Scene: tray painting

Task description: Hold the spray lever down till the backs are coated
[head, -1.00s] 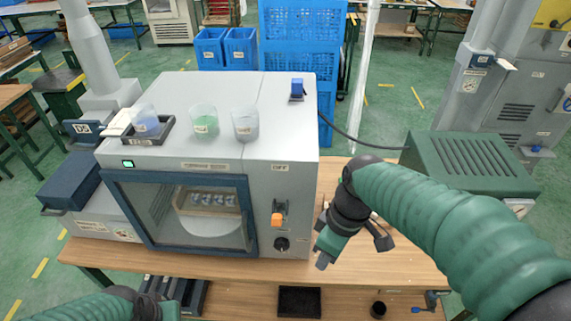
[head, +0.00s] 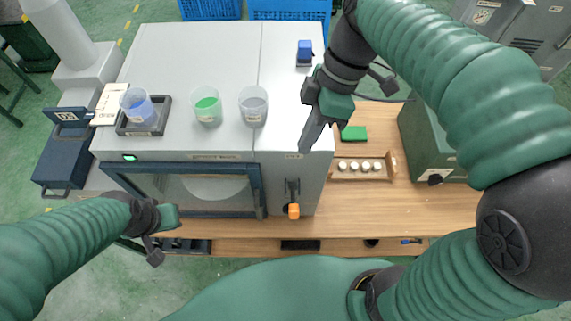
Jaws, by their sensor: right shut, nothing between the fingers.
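The grey spray booth (head: 200,65) has a dark-framed front window (head: 185,188). Through it I see a pale round surface; the backs do not show clearly. The spray lever, with its orange tip (head: 294,211), is on the front panel right of the window, the tip at the lower end of its slot. My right gripper (head: 313,134) is shut and empty, pointing down near the booth's top front right corner, above and apart from the lever. My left gripper (head: 166,228) is low in front of the window, apart from the lever; its jaws do not show clearly.
Cups with blue (head: 139,107), green (head: 207,107) and clear (head: 253,106) contents stand on the booth top, with a blue switch (head: 305,53) behind. A wooden rack (head: 344,176) of several pale round pieces and a green pad (head: 354,133) lie right of the booth.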

